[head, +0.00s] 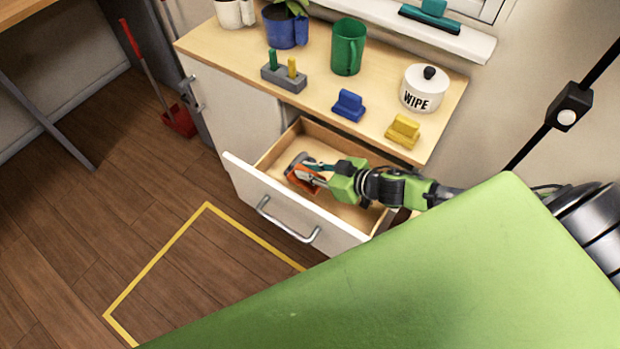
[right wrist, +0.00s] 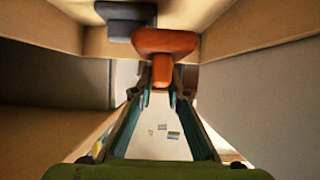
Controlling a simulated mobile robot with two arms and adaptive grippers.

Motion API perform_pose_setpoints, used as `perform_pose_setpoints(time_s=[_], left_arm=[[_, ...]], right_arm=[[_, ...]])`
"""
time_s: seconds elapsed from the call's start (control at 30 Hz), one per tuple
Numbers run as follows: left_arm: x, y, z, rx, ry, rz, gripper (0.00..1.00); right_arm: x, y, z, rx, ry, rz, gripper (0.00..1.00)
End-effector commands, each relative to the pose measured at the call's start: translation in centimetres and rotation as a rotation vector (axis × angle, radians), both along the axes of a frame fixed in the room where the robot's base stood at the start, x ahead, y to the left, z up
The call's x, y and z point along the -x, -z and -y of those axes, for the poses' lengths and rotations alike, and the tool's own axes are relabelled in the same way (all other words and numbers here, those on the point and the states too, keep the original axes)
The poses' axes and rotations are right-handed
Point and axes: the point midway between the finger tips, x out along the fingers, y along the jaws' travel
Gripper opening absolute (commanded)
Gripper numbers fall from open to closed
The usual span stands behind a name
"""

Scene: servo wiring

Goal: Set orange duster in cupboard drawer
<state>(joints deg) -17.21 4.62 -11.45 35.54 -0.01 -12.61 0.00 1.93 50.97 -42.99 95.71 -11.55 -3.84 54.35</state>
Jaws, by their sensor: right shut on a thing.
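The orange duster (head: 302,180) is inside the open cupboard drawer (head: 284,210), near its left end. My right gripper (head: 318,172) reaches into the drawer from the right and is shut on the duster. In the right wrist view the duster (right wrist: 165,42) sits at the fingertips (right wrist: 162,88), with its narrow part between them. A grey item (head: 297,160) lies in the drawer beside the duster and also shows in the right wrist view (right wrist: 125,14). I cannot tell whether the duster touches the drawer floor. My left gripper is not in view.
The cupboard top (head: 225,52) above the drawer holds a blue duster (head: 348,106), a yellow duster (head: 403,131), a green mug (head: 348,47), a white WIPE pot (head: 424,90) and a grey peg block (head: 284,76). The drawer's right part has bare floor.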

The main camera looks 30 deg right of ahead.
Motion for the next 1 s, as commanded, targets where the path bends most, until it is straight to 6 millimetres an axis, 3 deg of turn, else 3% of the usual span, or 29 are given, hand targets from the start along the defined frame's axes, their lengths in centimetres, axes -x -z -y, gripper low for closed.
perform_pose_setpoints(time_s=[0.27, 0.97, 1.0], left_arm=[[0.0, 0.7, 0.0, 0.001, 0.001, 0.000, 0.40], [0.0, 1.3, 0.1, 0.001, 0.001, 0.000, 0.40], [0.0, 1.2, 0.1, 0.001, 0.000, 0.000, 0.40]], right_arm=[[0.4, 3.5, 0.2, -0.001, 0.002, -0.002, 0.00], [0.4, 4.9, 0.2, -0.001, 0.000, 0.000, 0.00], [0.4, 4.8, 0.3, 0.001, 0.000, -0.001, 0.25]])
